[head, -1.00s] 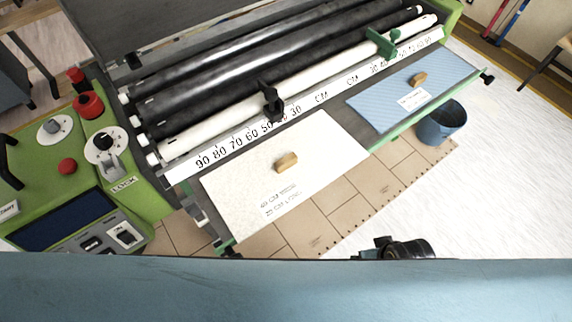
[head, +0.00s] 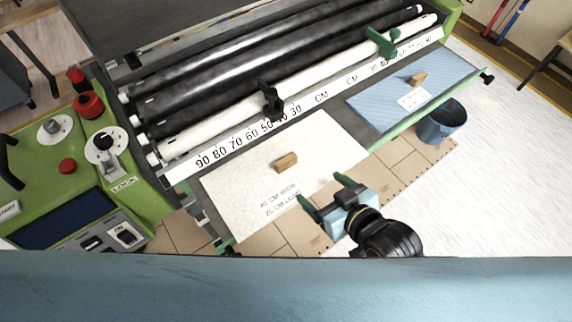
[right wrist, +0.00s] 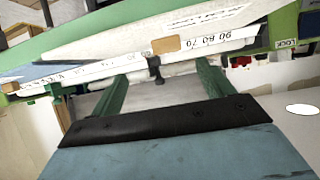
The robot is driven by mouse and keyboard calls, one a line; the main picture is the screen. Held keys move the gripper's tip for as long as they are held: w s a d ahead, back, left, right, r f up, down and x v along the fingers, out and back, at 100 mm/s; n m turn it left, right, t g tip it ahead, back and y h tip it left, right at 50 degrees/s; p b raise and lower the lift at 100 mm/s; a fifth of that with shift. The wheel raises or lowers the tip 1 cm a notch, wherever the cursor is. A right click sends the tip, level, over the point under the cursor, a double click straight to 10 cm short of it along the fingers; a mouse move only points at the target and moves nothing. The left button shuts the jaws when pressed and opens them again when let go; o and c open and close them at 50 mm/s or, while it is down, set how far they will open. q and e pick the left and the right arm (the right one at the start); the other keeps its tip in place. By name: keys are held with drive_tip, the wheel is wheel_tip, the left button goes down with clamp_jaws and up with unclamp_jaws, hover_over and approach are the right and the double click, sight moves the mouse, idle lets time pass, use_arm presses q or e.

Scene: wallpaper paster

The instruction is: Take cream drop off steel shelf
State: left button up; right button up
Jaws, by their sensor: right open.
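The cream drop (head: 240,185) is a pale sheet with printed text, lying flat on the steel shelf (head: 357,126) in front of the machine's rollers. A small wooden block (head: 286,161) rests on it. My right gripper (head: 324,190) has come in from the front and is open, its two green fingers apart and pointing at the drop's front right edge. From the head view I cannot tell its height above the sheet. In the right wrist view, the green fingers (right wrist: 160,72) are spread with nothing held between them. My left gripper is not in view.
A blue drop (head: 440,82) with a second wooden block (head: 418,77) lies to the right. The rollers and white ruler (head: 320,98) run behind the shelf. A green control panel (head: 65,190) stands at left.

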sight(287, 161)
drive_tip(key=shift+n+t+y, duration=0.3)
drive_tip(key=shift+y, duration=0.3)
drive_tip(key=x, duration=0.4)
drive_tip(key=b+x, duration=0.1)
drive_tip(key=x, duration=0.4)
drive_tip(key=shift+s+a+r, duration=0.15)
drive_tip(key=shift+a+r, duration=0.05)
drive_tip(key=shift+a, duration=0.25)
drive_tip(key=b+x, duration=0.1)
drive_tip(key=x, duration=0.4)
drive_tip(key=shift+w, duration=0.2)
drive_tip(key=shift+d, duration=0.1)
drive_tip(key=c, duration=1.1)
